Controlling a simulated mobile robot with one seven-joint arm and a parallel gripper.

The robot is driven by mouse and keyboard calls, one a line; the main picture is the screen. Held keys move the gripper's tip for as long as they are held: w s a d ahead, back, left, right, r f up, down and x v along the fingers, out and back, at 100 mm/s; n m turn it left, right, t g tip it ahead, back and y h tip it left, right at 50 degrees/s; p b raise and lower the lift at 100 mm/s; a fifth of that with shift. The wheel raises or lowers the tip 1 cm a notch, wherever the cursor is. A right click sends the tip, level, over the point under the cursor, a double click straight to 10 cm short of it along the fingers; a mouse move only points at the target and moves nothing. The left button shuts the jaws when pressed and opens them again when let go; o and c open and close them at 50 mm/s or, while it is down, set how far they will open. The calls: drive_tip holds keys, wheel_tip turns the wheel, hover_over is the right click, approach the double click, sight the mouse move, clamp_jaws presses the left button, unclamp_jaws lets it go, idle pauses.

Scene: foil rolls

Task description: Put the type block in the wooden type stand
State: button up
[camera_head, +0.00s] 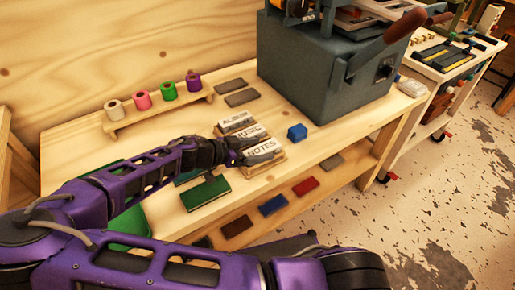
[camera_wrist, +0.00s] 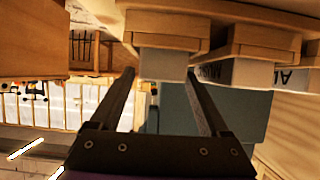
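A pale type block marked NOTES (camera_head: 262,147) sits in a small wooden stand (camera_head: 264,168) near the front of the workbench. Blocks marked MUSIC (camera_head: 249,133) and ALBUM (camera_head: 236,118) stand in a row behind it. My gripper (camera_head: 262,152) is at the NOTES block, partly covering it. In the wrist view, which is upside down, my gripper's fingers (camera_wrist: 160,72) are apart, one on each side of a grey block face (camera_wrist: 167,63) below a wooden stand (camera_wrist: 172,30). Whether the fingers touch the block is not clear.
A green book-like block (camera_head: 206,194) lies left of the stands. Coloured rolls stand on a wooden rack (camera_head: 160,117) at the back. Flat coloured pieces lie on the lower shelf (camera_head: 335,175).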

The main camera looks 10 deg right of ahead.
drive_tip(key=shift+r+p, duration=0.35)
drive_tip(key=p+v, duration=0.1)
drive_tip(key=v, duration=1.1)
